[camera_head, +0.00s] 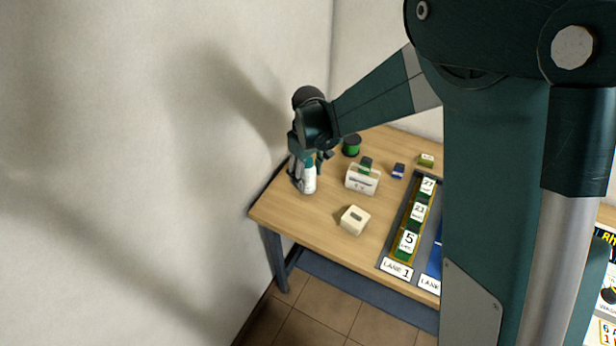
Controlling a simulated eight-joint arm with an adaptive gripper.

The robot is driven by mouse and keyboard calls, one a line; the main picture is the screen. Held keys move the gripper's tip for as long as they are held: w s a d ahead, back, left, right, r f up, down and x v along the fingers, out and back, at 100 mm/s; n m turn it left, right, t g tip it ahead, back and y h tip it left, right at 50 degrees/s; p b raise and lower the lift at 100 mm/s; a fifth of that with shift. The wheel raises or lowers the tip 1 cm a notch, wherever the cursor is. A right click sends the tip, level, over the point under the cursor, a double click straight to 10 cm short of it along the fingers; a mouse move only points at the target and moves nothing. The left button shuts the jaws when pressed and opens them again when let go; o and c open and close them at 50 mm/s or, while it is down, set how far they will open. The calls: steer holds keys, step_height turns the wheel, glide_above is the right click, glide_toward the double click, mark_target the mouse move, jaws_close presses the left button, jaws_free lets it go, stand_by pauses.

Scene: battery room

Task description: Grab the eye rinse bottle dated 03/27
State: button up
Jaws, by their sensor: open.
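A white bottle with a teal upper part (309,181) stands upright near the left side of the wooden table. Its label is too small to read, so I cannot tell its date. My gripper (302,178) is open and points down at this bottle, with a finger on its left side. The arm hides part of the bottle's top, and I cannot tell if the fingers touch it.
On the table (322,219) stand a cream box (354,220), a white holder (362,180), a green spool (351,146), a blue block (398,171) and a yellow-green block (426,160). A lane tray (384,258) with numbered blocks lies right. A wall is close left.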

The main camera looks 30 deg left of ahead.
mark_target(308, 183)
steer(key=shift+f, duration=2)
steer(key=shift+c, duration=0.5)
steer(key=c, duration=1)
